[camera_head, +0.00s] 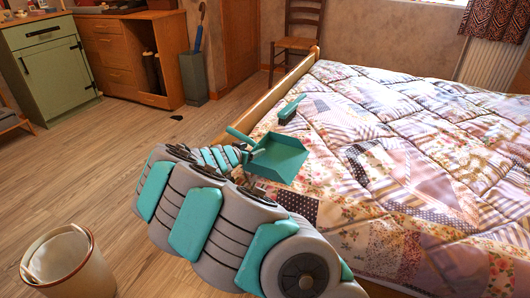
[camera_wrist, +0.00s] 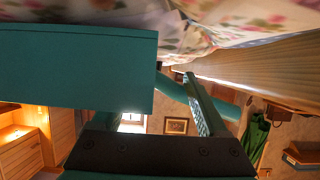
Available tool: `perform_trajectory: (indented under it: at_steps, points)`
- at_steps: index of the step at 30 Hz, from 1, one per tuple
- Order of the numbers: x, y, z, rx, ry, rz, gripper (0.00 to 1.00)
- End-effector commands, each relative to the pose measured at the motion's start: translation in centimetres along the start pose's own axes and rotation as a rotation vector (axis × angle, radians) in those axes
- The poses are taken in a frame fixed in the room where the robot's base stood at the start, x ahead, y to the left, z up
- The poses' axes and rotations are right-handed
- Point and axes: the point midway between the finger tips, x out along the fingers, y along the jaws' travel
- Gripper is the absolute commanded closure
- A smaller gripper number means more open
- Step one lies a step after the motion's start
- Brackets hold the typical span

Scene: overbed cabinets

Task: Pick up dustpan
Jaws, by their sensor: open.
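The teal dustpan (camera_head: 280,160) rests at the near left edge of the bed, its pan over the quilt and its handle pointing left past the wooden bed rail. My gripper (camera_head: 250,153) is right beside the handle, partly hidden by my own arm. In the wrist view, a broad teal surface (camera_wrist: 75,65), seemingly the pan, fills the left side. A teal bar, seemingly the handle (camera_wrist: 228,108), passes behind my one clearly visible finger. My gripper is open. I cannot tell whether the handle lies between the fingers; the other finger is not clearly seen.
A teal brush (camera_head: 290,110) lies on the quilt (camera_head: 400,130) behind the dustpan. The wooden bed rail (camera_head: 272,96) runs close by my gripper. A bin (camera_head: 62,262) stands on the floor at lower left. The floor left of the bed is mostly clear.

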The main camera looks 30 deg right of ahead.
Motion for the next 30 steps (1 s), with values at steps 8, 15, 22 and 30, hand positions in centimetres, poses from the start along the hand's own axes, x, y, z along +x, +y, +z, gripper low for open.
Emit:
perform_trajectory:
  at_steps: [8,15,22,30]
  points:
    - [-0.01,-0.01,-0.01,0.0,0.0,0.0,0.56]
    - [-0.02,-0.02,0.0,0.0,0.0,0.0,0.83]
    - [-0.02,-0.02,-0.02,0.0,0.0,0.0,1.0]
    - [-0.02,-0.02,-0.02,0.0,0.0,0.0,1.0]
